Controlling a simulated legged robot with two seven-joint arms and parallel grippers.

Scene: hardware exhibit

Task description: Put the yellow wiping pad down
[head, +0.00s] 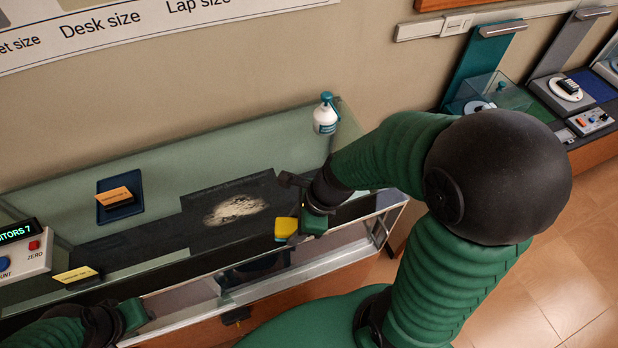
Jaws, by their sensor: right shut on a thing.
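The yellow wiping pad (285,228) is at the front right of the glass case top (235,145), near its front edge. My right gripper (299,222) is shut on the pad, which shows at its left side. Whether the pad touches the glass I cannot tell. A pale, dusty smear (236,209) lies on the dark panel to the left of the pad. My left gripper (138,315) is low at the left, in front of the case, and its fingers are not clear.
A white spray bottle with a blue top (325,117) stands at the back right of the case. A small yellow sign (76,274) and a counter box (22,254) are at the far left.

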